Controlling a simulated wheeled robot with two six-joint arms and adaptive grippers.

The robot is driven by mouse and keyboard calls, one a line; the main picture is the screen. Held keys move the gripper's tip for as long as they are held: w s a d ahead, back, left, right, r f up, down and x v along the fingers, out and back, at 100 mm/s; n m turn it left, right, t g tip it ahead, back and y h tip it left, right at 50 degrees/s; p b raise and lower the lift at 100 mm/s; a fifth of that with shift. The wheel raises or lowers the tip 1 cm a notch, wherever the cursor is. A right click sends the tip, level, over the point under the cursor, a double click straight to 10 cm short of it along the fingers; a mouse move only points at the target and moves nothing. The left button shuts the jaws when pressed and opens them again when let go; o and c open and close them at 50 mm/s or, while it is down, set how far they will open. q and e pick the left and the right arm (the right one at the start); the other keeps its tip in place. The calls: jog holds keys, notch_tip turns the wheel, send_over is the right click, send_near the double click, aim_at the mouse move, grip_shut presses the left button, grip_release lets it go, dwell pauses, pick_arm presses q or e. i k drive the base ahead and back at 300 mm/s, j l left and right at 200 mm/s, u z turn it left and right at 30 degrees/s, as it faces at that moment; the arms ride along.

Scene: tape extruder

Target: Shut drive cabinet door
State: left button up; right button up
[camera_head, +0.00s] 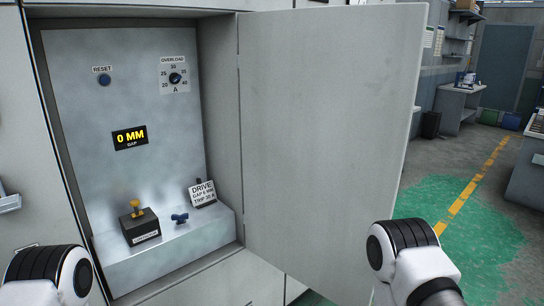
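The drive cabinet (150,60) stands open in the head view. Its grey door (325,120) is hinged at the opening's right edge and swung wide out to the right. Inside are a RESET button (104,80), an OVERLOAD dial (175,78), a display (130,138) reading 0 MM, and a lower ledge (165,250). Parts of my two arms show at the bottom left and bottom right. The right arm is in front of the door's lower right edge; contact cannot be told. Neither gripper's fingers show.
On the ledge are a dark box with a yellow lever (138,222), a blue valve-like handle (180,218) and a DRIVE sign (202,193). To the right lies open floor with a green patch (470,235) and a yellow line. A workbench (460,105) stands farther back.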

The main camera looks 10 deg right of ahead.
aim_at(328, 95)
jog(key=i+l+u, duration=0.25)
jog(key=l, duration=0.35)
jog(key=i+l+u, duration=0.3)
jog(key=l, duration=0.35)
jog(key=l+u, duration=0.25)
jog(key=l, duration=0.4)
jog(key=l+u, duration=0.25)
jog(key=l, duration=0.45)
jog(key=i+l+u, duration=0.1)
jog(key=l+u, duration=0.2)
jog(key=l, duration=0.2)
jog(key=l+u, duration=0.25)
jog(key=l, duration=0.25)
jog(key=k+j, duration=0.2)
jog(key=j, duration=0.15)
jog(key=u, duration=0.05)
